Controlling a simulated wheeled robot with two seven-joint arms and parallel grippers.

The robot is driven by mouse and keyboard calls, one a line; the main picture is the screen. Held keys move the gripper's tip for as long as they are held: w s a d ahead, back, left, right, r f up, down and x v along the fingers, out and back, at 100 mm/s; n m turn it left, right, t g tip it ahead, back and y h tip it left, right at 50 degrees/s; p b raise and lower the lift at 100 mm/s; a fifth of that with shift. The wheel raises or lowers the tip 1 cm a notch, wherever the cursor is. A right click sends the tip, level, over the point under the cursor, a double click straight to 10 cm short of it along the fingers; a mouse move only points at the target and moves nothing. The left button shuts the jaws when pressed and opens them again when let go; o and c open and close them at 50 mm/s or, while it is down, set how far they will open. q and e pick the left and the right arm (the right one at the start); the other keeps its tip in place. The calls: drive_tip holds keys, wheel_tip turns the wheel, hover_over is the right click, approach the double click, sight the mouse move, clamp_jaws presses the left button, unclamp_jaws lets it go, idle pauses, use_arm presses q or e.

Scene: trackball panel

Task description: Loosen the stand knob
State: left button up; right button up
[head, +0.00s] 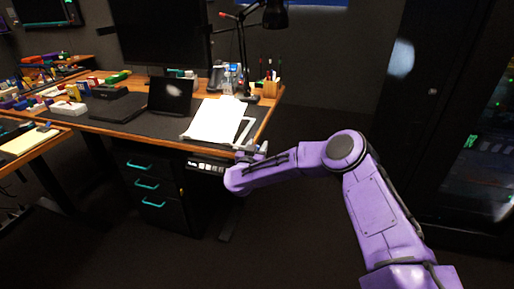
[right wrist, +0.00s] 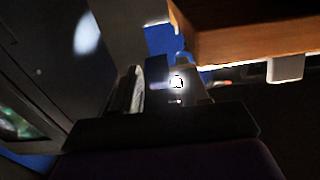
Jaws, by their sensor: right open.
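My right gripper (head: 251,149) is at the front right corner of the desk, close to the wooden edge. It is open, and nothing shows clearly between its fingers. In the right wrist view, the open fingers (right wrist: 166,84) lie just left of and below the wooden desk corner, with a bright glint between them. A white panel or sheet (head: 213,119) lies on the desk behind the gripper, with a pale frame (head: 244,131) at its right side. I cannot make out the stand knob in either view. My left gripper is not in view.
The wooden desk edge (right wrist: 250,38) is very close to the right gripper. A small white block (right wrist: 285,68) hangs under it. A dark tablet or screen (head: 170,95), a lamp (head: 243,50) and a pen holder (head: 271,88) stand on the desk. Drawers (head: 150,185) sit below; the floor right is open.

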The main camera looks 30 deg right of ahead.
clamp_jaws()
